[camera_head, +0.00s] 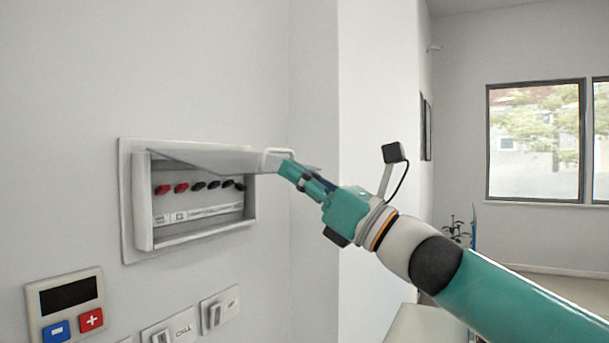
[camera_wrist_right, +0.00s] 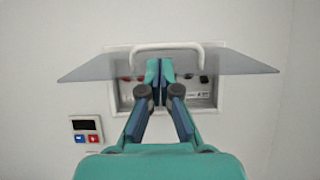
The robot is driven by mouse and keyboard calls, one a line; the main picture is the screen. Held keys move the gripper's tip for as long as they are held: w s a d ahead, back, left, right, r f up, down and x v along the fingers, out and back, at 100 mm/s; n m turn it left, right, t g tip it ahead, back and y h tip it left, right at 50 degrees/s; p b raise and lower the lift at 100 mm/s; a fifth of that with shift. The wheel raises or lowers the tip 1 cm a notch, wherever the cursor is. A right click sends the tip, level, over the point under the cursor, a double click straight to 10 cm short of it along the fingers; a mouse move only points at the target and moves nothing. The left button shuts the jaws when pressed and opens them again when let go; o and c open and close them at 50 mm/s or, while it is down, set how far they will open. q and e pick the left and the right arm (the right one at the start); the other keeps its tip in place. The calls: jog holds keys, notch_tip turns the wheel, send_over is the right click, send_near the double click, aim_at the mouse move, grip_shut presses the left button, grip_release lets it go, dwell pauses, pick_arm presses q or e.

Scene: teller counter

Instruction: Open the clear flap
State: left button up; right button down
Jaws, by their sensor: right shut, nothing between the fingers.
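The clear flap (camera_head: 215,157) is swung up and stands out from the top of a white wall box (camera_head: 127,205). Its white handle (camera_head: 277,154) is at the flap's outer edge. My right gripper (camera_head: 285,166) is at the handle, with its fingers shut and nothing between them. In the right wrist view the flap (camera_wrist_right: 240,60) spreads to both sides, its handle (camera_wrist_right: 166,46) arches just beyond the fingertips, and my gripper (camera_wrist_right: 159,64) points at the box. I cannot tell whether the fingers touch the handle or flap. My left gripper is not in view.
Inside the box is a row of red and black switches (camera_head: 198,187). A keypad with a dark display (camera_head: 68,296) and switch plates (camera_head: 220,310) are on the wall below. A wall corner stands right of the box. The space in front is open.

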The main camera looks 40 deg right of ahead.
jog(key=shift+w+a+f, duration=0.1)
jog(key=shift+w+f, duration=0.1)
jog(key=shift+w, duration=0.05)
